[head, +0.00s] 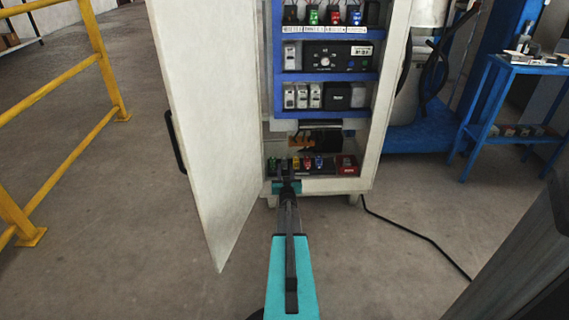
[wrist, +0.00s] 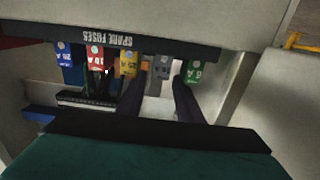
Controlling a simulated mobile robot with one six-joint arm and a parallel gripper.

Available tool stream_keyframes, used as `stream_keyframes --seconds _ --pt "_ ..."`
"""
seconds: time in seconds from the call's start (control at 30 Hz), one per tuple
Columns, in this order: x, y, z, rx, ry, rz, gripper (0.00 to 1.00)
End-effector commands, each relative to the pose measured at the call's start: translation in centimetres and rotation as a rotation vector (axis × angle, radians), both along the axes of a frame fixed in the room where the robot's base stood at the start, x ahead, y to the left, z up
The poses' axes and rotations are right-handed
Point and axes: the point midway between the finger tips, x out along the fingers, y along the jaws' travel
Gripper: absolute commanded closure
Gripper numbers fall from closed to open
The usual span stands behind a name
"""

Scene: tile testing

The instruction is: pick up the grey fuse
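The grey fuse (wrist: 162,70) shows in the wrist view in the spare-fuse row, between the yellow fuse (wrist: 128,62) and the green fuse (wrist: 192,71). My gripper (wrist: 158,88) is open, its two dark fingers pointing at the row, one on each side of the grey fuse. The fingers look apart from it, though the exact gap is hard to tell. In the head view my gripper (head: 287,178) is at the cabinet's bottom shelf, and it mostly hides the grey fuse there.
A red fuse (wrist: 96,62) and a blue fuse (wrist: 65,60) continue the row under a "SPARE FUSES" label (wrist: 94,39). The cabinet's open door (head: 205,120) stands left of my arm. A red box (head: 346,165) sits right on the bottom shelf. Yellow railing (head: 100,50) is far left.

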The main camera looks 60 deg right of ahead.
Motion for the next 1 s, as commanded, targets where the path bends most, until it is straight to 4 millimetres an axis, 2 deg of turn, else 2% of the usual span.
stream_keyframes --seconds 0.27,0.7,1.0 --pt "0.3 -0.2 -0.1 0.000 0.000 0.001 0.67" --pt "3.0 -3.4 -0.1 -0.002 0.000 0.002 0.67" --pt "3.4 -3.9 0.2 0.000 0.000 0.002 0.67"
